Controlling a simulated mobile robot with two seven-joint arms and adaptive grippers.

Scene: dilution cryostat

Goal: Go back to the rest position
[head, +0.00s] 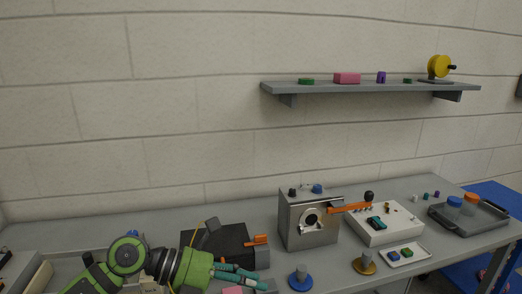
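My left arm comes in from the lower left, green and black, and its gripper (240,274) has teal fingers pointing right. It is low over the bench in front of a black box (218,243). The fingers lie close together in this view, and I cannot tell whether they are open or shut. A pink piece (232,290) shows just below them at the picture's bottom edge; whether they touch it is unclear. My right gripper is not in view.
A metal box (309,230) with a round port stands mid-bench (120,220), with an orange-handled lever (349,207) beside it. Right are a white panel box (384,226), a small white tray (403,255) and a dark tray (468,218). A wall shelf (370,87) holds small parts.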

